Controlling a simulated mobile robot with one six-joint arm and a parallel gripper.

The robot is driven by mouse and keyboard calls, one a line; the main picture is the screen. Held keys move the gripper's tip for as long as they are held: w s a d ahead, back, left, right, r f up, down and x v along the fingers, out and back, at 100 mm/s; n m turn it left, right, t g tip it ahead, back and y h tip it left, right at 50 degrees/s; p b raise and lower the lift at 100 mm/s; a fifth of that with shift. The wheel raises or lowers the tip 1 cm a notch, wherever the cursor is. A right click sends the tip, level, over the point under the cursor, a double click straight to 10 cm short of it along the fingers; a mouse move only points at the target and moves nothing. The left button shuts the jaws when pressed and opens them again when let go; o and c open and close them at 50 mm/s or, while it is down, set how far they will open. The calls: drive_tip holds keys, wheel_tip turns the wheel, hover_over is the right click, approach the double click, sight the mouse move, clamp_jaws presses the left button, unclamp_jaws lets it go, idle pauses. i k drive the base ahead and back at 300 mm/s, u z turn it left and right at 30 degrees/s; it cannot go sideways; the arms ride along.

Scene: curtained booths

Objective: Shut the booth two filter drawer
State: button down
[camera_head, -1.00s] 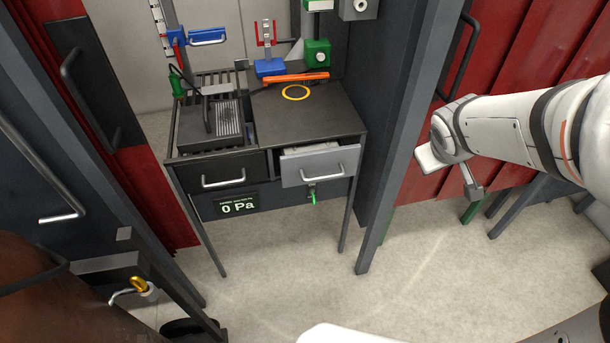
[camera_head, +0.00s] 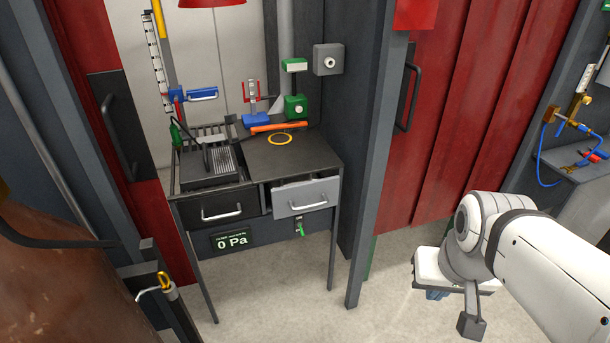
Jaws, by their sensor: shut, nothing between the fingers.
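The grey drawer (camera_head: 306,190) at the right of the dark bench (camera_head: 300,152) stands slightly open, and pale contents show behind the top of its front. Its bar handle (camera_head: 308,206) faces me. The black drawer (camera_head: 222,205) beside it appears flush with the bench. No booth number is readable. My gripper (camera_head: 434,278) hangs at the end of my arm, to the right of the drawer and well apart from it. It is shut and empty, with its fingertips hard to make out.
A dark post (camera_head: 376,180) stands between the drawer and my arm. A red curtain (camera_head: 480,110) hangs behind the arm. A green key-like part (camera_head: 301,229) hangs below the grey drawer, beside a 0 Pa display (camera_head: 231,239). The floor before the bench is clear.

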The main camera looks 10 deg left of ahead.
sight(311, 196)
drive_tip(key=z, duration=0.15)
drive_tip(key=i, duration=1)
drive_tip(key=u, duration=0.05)
